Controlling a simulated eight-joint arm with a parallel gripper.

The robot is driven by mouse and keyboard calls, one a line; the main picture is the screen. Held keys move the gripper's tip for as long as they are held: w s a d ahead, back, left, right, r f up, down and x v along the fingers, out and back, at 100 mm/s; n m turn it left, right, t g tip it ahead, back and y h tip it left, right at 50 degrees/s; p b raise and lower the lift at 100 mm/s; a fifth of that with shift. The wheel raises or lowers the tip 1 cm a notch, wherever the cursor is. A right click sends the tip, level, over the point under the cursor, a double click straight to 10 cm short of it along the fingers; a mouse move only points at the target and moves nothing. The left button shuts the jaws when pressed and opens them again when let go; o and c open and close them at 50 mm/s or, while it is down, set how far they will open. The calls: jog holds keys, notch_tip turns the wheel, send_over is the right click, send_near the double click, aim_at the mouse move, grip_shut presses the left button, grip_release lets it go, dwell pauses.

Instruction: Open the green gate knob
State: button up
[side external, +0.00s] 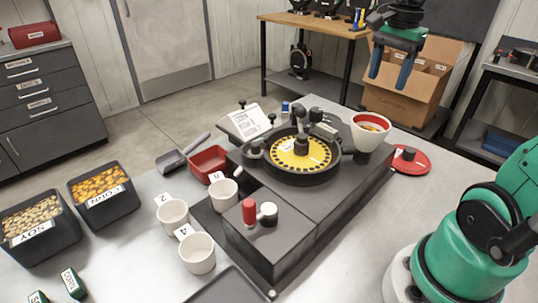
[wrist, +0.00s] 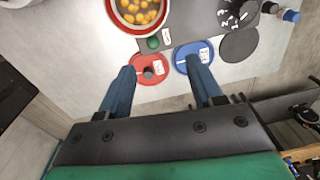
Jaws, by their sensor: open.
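The green knob (wrist: 153,43) is a small round ball in the wrist view. It sits beside a small white label on the dark machine, just below the red-rimmed hopper (wrist: 132,28). I cannot make it out in the side view, where the white hopper (side external: 366,140) stands at the machine's far right. My gripper (side external: 389,80) is open and empty, high above the bench's far right end. In the wrist view its two blue fingers (wrist: 159,78) are spread apart. The green knob lies beyond their tips, between their directions, and nothing touches it.
A red disc (wrist: 137,63) and a blue disc (wrist: 184,53) lie close to the knob; a dark disc (wrist: 238,44) is farther right. The seed machine (side external: 318,205) carries a yellow plate (side external: 318,153). White cups (side external: 198,254) and seed bins (side external: 75,220) stand left. Space around my gripper is clear.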

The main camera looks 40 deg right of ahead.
jog(key=f, duration=0.1)
jog(key=d+f+m, duration=0.1)
jog(key=f, duration=0.1)
jog(key=s+f+m, duration=0.1)
jog(key=shift+d+f, duration=0.4)
jog(key=shift+f, duration=3)
grip_shut()
